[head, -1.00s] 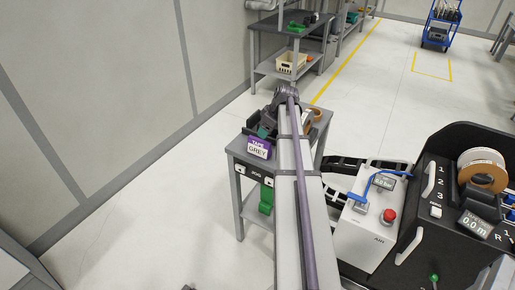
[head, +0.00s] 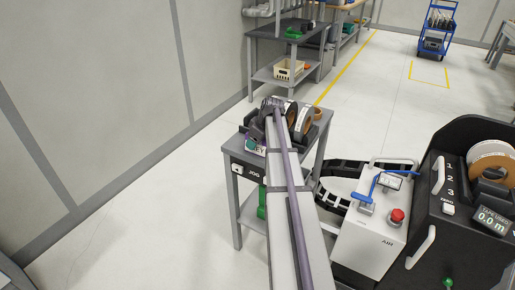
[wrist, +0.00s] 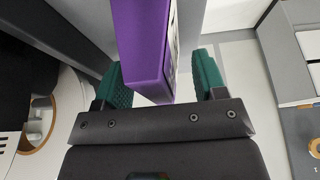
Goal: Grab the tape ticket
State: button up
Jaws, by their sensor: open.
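The tape ticket (wrist: 142,45) is a purple block with a white printed face. In the wrist view it reaches down between the two green finger pads of my gripper (wrist: 161,78). The pads stand apart on either side of it, with a gap visible at the right; contact at the left pad is unclear. In the head view only a bit of the ticket's white label (head: 259,149), ending in "EY", shows beside my arm on the small grey table (head: 303,160). The rest is hidden by my arm and gripper (head: 249,143). My gripper is open.
Tape rolls (head: 304,122) stand on the same table, just right of my wrist. The black edge-banding machine (head: 470,215) and a white box with a red button (head: 397,215) stand at the right. A grey wall lies to the left.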

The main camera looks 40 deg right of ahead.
jog(key=shift+f, duration=0.25)
jog(key=shift+c, duration=0.3)
jog(key=c, duration=0.9)
